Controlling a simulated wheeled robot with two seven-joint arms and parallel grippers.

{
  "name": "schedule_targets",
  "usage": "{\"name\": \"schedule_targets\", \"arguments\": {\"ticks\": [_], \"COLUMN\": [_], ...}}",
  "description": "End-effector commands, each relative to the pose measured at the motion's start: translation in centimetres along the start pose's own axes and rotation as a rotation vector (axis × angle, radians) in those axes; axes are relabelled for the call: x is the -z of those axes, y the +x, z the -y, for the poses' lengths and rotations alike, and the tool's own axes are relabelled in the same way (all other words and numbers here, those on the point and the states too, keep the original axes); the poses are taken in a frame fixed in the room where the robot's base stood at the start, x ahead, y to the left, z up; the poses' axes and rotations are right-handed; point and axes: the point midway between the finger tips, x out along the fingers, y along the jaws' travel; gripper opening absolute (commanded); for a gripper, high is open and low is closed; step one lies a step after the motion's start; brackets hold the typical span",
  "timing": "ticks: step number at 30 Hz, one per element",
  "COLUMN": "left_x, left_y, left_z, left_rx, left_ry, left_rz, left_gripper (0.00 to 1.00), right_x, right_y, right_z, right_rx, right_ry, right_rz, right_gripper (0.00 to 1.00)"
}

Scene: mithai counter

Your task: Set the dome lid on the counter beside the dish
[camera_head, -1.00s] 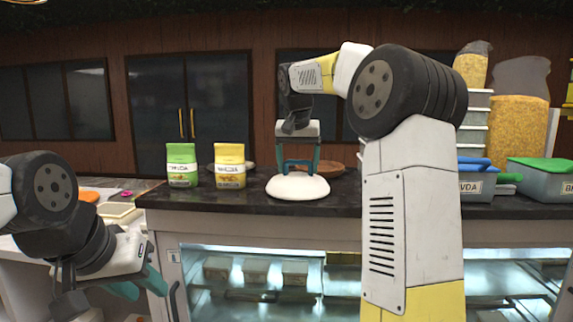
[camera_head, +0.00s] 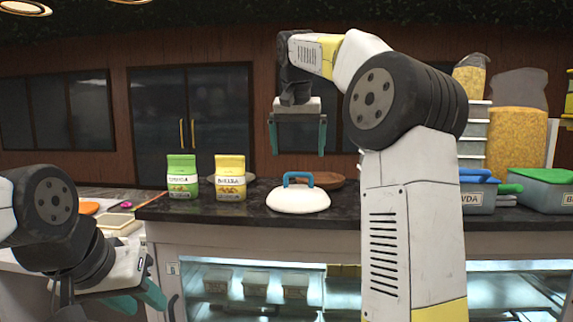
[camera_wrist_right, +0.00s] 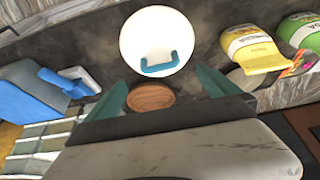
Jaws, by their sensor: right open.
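The white dome lid (camera_head: 298,200) with its blue handle (camera_head: 298,178) rests on the dark counter (camera_head: 390,208) in the head view. It also shows in the right wrist view (camera_wrist_right: 155,28). My right gripper (camera_head: 298,150) is open and empty above the lid, apart from its handle. A brown round wooden dish (camera_head: 326,181) lies behind the lid, partly hidden by it; it also shows in the right wrist view (camera_wrist_right: 151,96). My left gripper (camera_head: 143,300) is low at the left, in front of the counter; its jaws are too unclear to read.
A green packet (camera_head: 182,177) and a yellow packet (camera_head: 230,178) stand left of the lid, with a pale round item behind them. Blue-lidded (camera_head: 478,195) and green-lidded tubs (camera_head: 545,189) stand at the right. My right arm crosses in front of the counter right of the lid.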

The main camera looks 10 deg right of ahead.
Motion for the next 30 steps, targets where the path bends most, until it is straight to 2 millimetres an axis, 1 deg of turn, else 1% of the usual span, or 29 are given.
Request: {"name": "schedule_targets", "arguments": {"ticks": [1, 4, 6, 11, 14, 16, 17, 20, 21, 23, 24, 26, 27, 29, 30], "left_x": [0.0, 0.0, 0.0, 0.0, 0.0, 0.0, 0.0, 0.0, 0.0, 0.0, 0.0, 0.0, 0.0, 0.0, 0.0], "left_y": [0.0, 0.0, 0.0, 0.0, 0.0, 0.0, 0.0, 0.0, 0.0, 0.0, 0.0, 0.0, 0.0, 0.0, 0.0], "left_z": [0.0, 0.0, 0.0, 0.0, 0.0, 0.0, 0.0, 0.0, 0.0, 0.0, 0.0, 0.0, 0.0, 0.0, 0.0], "left_rx": [0.0, 0.0, 0.0, 0.0, 0.0, 0.0, 0.0, 0.0, 0.0, 0.0, 0.0, 0.0, 0.0, 0.0, 0.0], "left_ry": [0.0, 0.0, 0.0, 0.0, 0.0, 0.0, 0.0, 0.0, 0.0, 0.0, 0.0, 0.0, 0.0, 0.0, 0.0], "left_rz": [0.0, 0.0, 0.0, 0.0, 0.0, 0.0, 0.0, 0.0, 0.0, 0.0, 0.0, 0.0, 0.0, 0.0, 0.0], "left_gripper": [0.36, 0.36, 0.36, 0.36, 0.36, 0.36, 0.36, 0.36, 0.36, 0.36, 0.36, 0.36, 0.36, 0.36, 0.36], "right_x": [0.0, 0.0, 0.1, -0.1, -1.1, -2.7, -3.6, -7.6, -9.5, -12.4, -14.5, -17.6, -19.8, -23.0, -25.0], "right_y": [-0.8, -1.8, -2.2, -2.6, -2.9, -3.1, -3.1, -2.9, -2.6, -2.0, -1.4, -0.4, 0.4, 1.7, 2.6], "right_z": [0.1, 0.0, 0.0, -0.1, -0.2, -0.6, -0.7, -1.4, -1.7, -2.2, -2.5, -3.0, -3.4, -3.8, -4.0], "right_rx": [0.001, 0.0, 0.0, 0.0, 0.01, 0.024, 0.034, 0.072, 0.091, 0.119, 0.139, 0.169, 0.188, 0.217, 0.235], "right_ry": [0.0, 0.0, 0.001, -0.002, -0.023, -0.054, -0.071, -0.131, -0.153, -0.182, -0.199, -0.219, -0.232, -0.244, -0.251], "right_rz": [-0.002, 0.0, -0.001, 0.001, -0.006, -0.014, -0.018, -0.035, -0.042, -0.052, -0.059, -0.07, -0.077, -0.089, -0.096], "right_gripper": [1.0, 1.0, 1.0, 1.0, 1.0, 1.0, 1.0, 1.0, 1.0, 1.0, 1.0, 1.0, 1.0, 1.0, 1.0]}}
